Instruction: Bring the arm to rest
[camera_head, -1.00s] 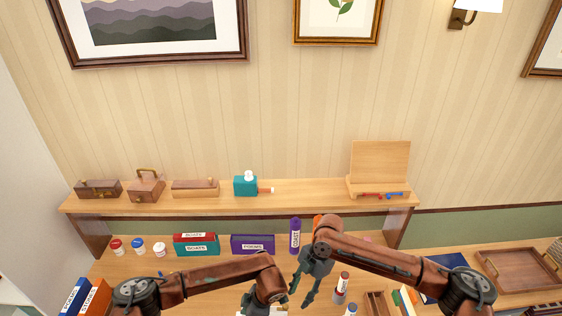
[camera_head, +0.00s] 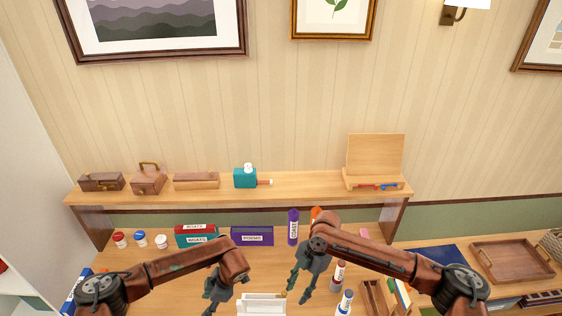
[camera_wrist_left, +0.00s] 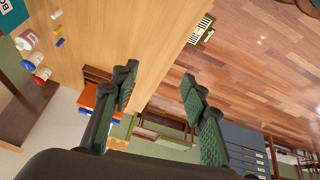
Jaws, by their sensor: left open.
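My left gripper (camera_head: 214,294) hangs low over the desk in the head view, below its bent brown arm. The left wrist view shows the same left gripper (camera_wrist_left: 160,76) open, its dark green fingers wide apart with nothing between them. It points past the edge of a wooden top, with the plank floor beyond. My right gripper (camera_head: 297,295) points down over the desk in the head view. Its two fingers are apart and nothing shows between them. It is in front of a purple upright cylinder (camera_head: 293,228) and left of a white, red-labelled tube (camera_head: 338,276).
A white holder (camera_head: 262,303) lies between the grippers. A brown tray (camera_head: 512,260) is at right.

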